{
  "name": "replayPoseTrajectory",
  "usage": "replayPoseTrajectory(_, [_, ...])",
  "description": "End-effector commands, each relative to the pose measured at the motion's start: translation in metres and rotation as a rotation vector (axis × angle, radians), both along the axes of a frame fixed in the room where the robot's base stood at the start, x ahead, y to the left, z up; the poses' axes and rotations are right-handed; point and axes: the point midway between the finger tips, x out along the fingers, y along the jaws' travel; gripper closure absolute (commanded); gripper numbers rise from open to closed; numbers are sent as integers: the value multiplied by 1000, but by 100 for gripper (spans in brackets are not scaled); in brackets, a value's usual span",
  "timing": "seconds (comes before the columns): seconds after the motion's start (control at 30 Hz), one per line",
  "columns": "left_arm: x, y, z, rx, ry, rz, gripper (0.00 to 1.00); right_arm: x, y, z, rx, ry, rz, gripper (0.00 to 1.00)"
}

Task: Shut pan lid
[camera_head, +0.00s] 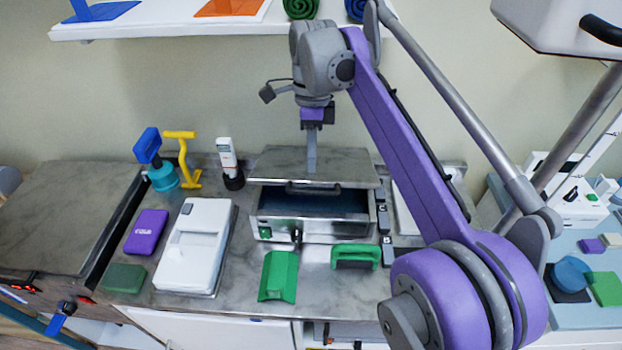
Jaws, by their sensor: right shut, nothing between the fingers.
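The steel pan (312,232) stands on the grey counter in the middle of the view. Its flat grey lid (352,165) is partly raised, with a gap along the front edge that shows the dark bluish inside. A dark handle lies along the lid's front edge. My right gripper (311,168) points straight down over the middle of the lid. Its fingers are shut and empty, with the tips at or just above the lid's upper face; I cannot tell whether they touch. My left gripper is out of view.
A green block (278,276) and a green-handled brush (355,257) lie before the pan. A white device (196,247), a purple box (146,231) and a thermometer-like stick (228,160) stand to its left. A shelf (180,24) hangs above.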

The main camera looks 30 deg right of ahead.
Motion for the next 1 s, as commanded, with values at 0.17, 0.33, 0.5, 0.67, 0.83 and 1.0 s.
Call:
replayPoseTrajectory(0.17, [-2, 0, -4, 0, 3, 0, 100, -5, 3, -31, 0, 0, 1, 100])
replayPoseTrajectory(0.33, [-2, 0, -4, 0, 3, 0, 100, -8, 5, -45, 0, 0, 0, 100])
replayPoseTrajectory(0.5, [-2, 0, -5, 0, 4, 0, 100, -8, 5, -49, 0, -1, 0, 100])
replayPoseTrajectory(0.67, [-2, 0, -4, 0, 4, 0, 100, -8, 5, -49, 0, -1, 0, 100])
replayPoseTrajectory(0.83, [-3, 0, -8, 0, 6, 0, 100, -10, 6, -53, -6, -10, 0, 100])
replayPoseTrajectory(1.0, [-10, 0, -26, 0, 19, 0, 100, -22, 13, -81, -53, -81, 3, 100])
